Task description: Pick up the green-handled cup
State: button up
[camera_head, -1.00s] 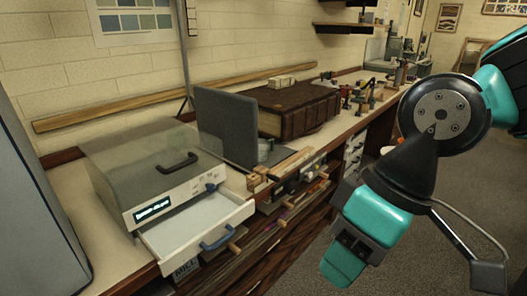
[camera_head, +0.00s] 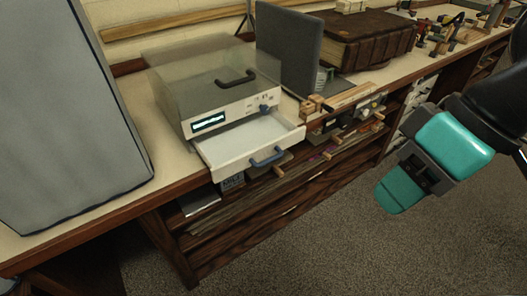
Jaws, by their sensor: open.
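I cannot make out a green-handled cup in this view. My gripper (camera_head: 398,190), teal and dark, hangs at the right over the floor, in front of the bench. It is open, and I see nothing held in it. It is apart from the bench and everything on it.
A grey box device (camera_head: 215,80) with a lit display stands on the bench (camera_head: 130,130), its white drawer (camera_head: 245,137) pulled out past the front edge. A dark upright panel (camera_head: 288,45), a thick brown book (camera_head: 370,38) and small tools stand further right. Carpet (camera_head: 330,240) is clear.

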aim_at(323, 72)
jog(key=z, duration=0.2)
jog(key=i, duration=1.6)
jog(key=z, duration=0.3)
